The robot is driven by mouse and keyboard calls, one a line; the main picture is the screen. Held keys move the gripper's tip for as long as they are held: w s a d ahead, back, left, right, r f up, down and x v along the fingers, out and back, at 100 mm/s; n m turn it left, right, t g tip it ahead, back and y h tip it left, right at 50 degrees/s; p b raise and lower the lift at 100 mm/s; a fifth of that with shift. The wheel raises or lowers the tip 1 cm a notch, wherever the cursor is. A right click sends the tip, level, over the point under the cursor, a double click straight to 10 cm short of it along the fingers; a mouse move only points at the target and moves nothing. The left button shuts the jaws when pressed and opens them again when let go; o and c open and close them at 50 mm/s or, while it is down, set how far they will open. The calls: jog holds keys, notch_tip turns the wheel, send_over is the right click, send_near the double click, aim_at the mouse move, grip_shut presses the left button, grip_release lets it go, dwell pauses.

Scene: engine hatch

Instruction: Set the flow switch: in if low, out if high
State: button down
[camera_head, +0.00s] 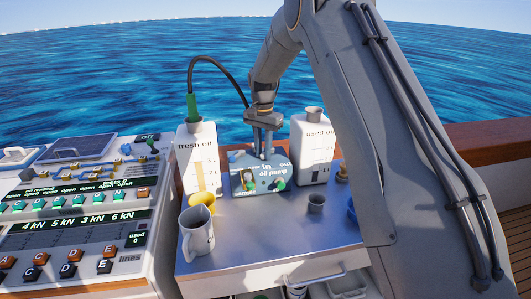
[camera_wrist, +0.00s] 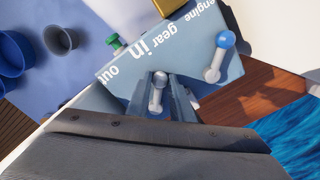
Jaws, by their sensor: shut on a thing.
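The blue-grey oil pump box (camera_head: 242,186) stands on the metal table between two white jugs. In the wrist view, the box (camera_wrist: 180,62) carries the words "engine", "gear", "in" and "out". My gripper (camera_head: 263,155) reaches down to the top of the box. In the wrist view, my gripper (camera_wrist: 158,98) is shut on a lever with a grey ball end (camera_wrist: 157,79), beside the "in" and "out" words. A second lever with a blue ball end (camera_wrist: 226,40) stands apart near "engine" and "gear". I cannot tell the held lever's exact setting.
The fresh oil jug (camera_head: 190,162), with a hose, stands left; the used oil jug (camera_head: 312,158) stands right. A white mug (camera_head: 196,238), a yellow cup (camera_head: 201,201) and a grey cup (camera_head: 316,203) are on the table. A control panel (camera_head: 75,210) is at left.

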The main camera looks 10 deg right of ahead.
aim_at(263, 153)
jog(key=shift+w+a+m, duration=0.1)
jog(key=shift+w+m, duration=0.05)
jog(key=shift+m, duration=0.15)
jog(key=c, duration=1.6)
grip_release()
jog(key=shift+o, duration=0.2)
jog(key=shift+r, duration=0.15)
notch_tip(263, 153, up, 8)
jog(key=shift+f+b, duration=0.2)
jog(key=shift+b, duration=0.9)
jog(key=s+d+f+n, duration=0.1)
jog(key=s+f+n, duration=0.1)
jog(key=s, duration=1)
jog(key=s+d+f+n, duration=0.1)
jog(key=s+f+n, duration=0.2)
jog(key=s, duration=1)
jog(key=s+d+f+n, duration=0.2)
jog(key=s+f+n, duration=0.1)
jog(key=s, duration=0.9)
jog(key=shift+s+f+n+t, duration=0.25)
jog(key=shift+n+t, duration=0.15)
jog(key=shift+n, duration=0.2)
